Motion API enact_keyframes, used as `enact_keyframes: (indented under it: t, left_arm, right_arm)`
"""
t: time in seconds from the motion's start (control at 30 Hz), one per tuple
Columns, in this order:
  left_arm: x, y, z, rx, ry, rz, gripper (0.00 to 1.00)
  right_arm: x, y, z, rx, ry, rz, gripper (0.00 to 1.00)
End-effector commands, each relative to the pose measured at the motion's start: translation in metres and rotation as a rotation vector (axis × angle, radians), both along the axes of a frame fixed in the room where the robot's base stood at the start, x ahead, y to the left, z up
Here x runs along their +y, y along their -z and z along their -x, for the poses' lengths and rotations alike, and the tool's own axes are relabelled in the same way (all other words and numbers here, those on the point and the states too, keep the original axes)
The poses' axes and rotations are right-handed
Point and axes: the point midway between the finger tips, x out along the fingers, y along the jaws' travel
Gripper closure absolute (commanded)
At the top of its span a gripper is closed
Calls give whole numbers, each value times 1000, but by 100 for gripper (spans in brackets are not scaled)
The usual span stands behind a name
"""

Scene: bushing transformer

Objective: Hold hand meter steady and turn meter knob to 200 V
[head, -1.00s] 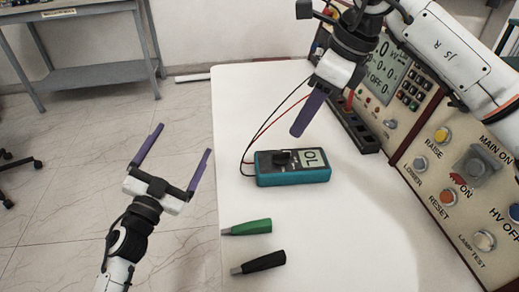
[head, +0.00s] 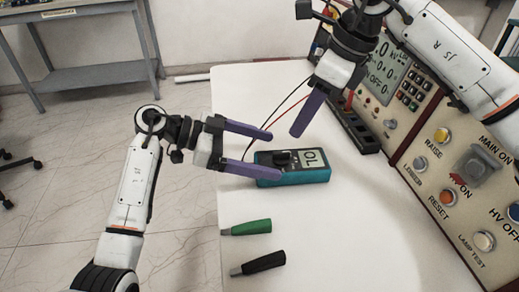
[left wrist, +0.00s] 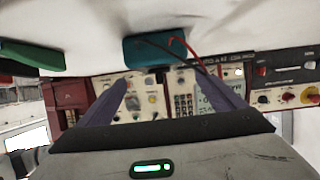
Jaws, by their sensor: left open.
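The hand meter (head: 300,176), a teal-edged box with a display, lies flat on the white table. Its dark knob (head: 283,157) shows beside the display. The meter also shows as a teal block at the top of the left wrist view (left wrist: 150,50). My left gripper (head: 276,153) is open at the meter's left end, one purple finger on the far side and one on the near side in the picture. I cannot tell if they touch it. My right gripper (head: 298,131) hangs above and behind the meter, seen edge-on, its opening hidden. The dial setting is too small to read.
A green handle (head: 250,227) and a black handle (head: 263,262) lie on the table in front. Black and red leads run from the meter's left end. A control panel (head: 420,165) lines the right side. The table's near right is clear.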

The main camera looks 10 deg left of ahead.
Motion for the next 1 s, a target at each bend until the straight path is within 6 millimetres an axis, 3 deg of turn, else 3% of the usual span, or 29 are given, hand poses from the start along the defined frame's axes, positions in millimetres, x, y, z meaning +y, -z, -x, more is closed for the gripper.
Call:
enact_keyframes:
  t: [0.5,0.97,1.0]
  left_arm:
    - [-75,30,-18,-2,1,6,11]
    - [-85,36,-21,-4,0,3,11]
    - [-85,36,-21,-4,0,3,18]
  right_arm:
    - [0,0,0,0,0,0,69]
    - [0,0,0,0,0,0,69]
    - [0,0,0,0,0,0,69]
